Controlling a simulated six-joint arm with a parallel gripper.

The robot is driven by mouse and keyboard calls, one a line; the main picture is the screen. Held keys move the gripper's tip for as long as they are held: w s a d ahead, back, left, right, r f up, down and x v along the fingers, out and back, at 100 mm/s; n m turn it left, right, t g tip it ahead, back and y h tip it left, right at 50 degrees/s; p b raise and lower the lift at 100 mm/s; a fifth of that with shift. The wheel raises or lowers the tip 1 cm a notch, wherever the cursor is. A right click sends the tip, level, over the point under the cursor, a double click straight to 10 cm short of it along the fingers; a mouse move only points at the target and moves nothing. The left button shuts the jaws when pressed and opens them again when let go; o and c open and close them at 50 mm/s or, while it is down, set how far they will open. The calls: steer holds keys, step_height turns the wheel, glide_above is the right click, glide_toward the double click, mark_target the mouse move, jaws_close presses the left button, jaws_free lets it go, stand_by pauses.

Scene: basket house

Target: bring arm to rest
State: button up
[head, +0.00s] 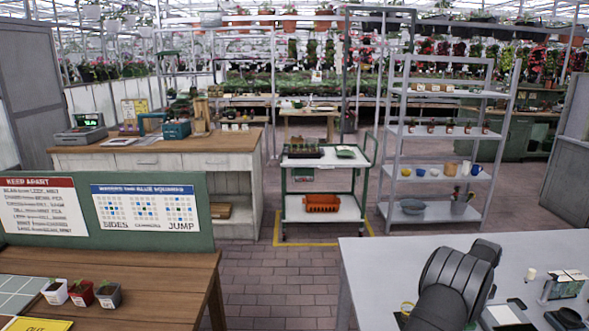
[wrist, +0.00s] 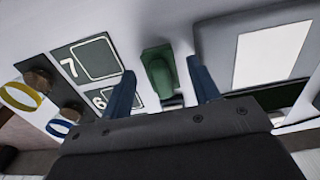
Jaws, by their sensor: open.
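My arm (head: 450,288) reaches over the grey table at the lower right of the head view. Its links are dark, and I cannot make out the fingertips there. In the wrist view my gripper (wrist: 162,85) shows two blue fingers set apart, open. A green object (wrist: 158,68) shows between and beyond the fingers. I cannot tell how far it is from them, but nothing is visibly clamped.
The grey table (head: 385,262) holds small items at right. Number panels (wrist: 92,62), a yellow ring (wrist: 22,97) and a blue ring (wrist: 58,128) lie near my gripper. A wooden table (head: 150,285) with small pots stands left. A cart (head: 322,205) stands beyond.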

steer(key=shift+f, duration=0.45)
step_height(320, 180, up, 11)
step_height(320, 180, down, 12)
steer(key=shift+f, duration=0.15)
steer(key=r, duration=0.5)
steer(key=shift+s+d+r, duration=0.15)
steer(key=shift+s, duration=0.2)
steer(key=s+d+r, duration=0.3)
steer(key=s+r, duration=0.4)
steer(key=s, duration=0.4)
step_height(320, 180, up, 5)
steer(key=w+a+n, duration=0.4)
steer(key=a+n, duration=0.3)
steer(key=a, duration=0.5)
steer(key=w+a+n, duration=0.4)
steer(key=a+n, duration=0.3)
steer(key=a, duration=0.5)
steer(key=w+a+n, duration=0.5)
steer(key=a+n, duration=0.3)
steer(key=a, duration=0.4)
